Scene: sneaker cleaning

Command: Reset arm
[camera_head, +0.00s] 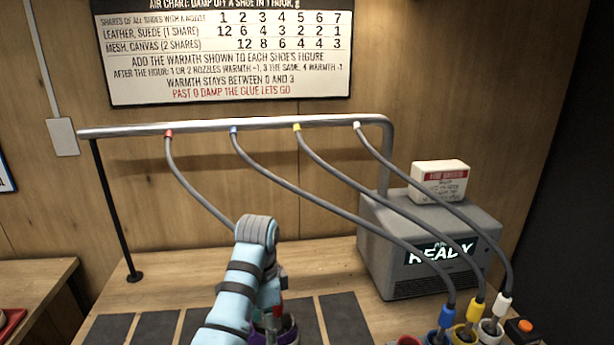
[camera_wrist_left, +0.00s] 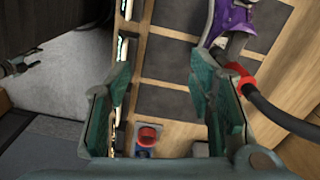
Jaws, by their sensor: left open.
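My left arm (camera_head: 240,285) reaches over the bench in the head view, and its gripper is mostly hidden behind it there. In the left wrist view my left gripper (camera_wrist_left: 160,95) is open, with nothing between its green fingers. The red-collared nozzle (camera_wrist_left: 240,80) of a grey hose lies just beyond the right finger, at the opening of a purple shoe (camera_wrist_left: 237,22). Part of this shoe shows beside my arm in the head view (camera_head: 284,332). I cannot tell how deep the nozzle sits. My right gripper is not in view.
A grey dryer box (camera_head: 430,245) reading READY stands at the right, a white box (camera_head: 439,181) on top. Blue (camera_head: 446,317), yellow (camera_head: 475,312) and white (camera_head: 502,305) nozzles stand in holders at front right. A metal rail (camera_head: 235,125) carries the hoses.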

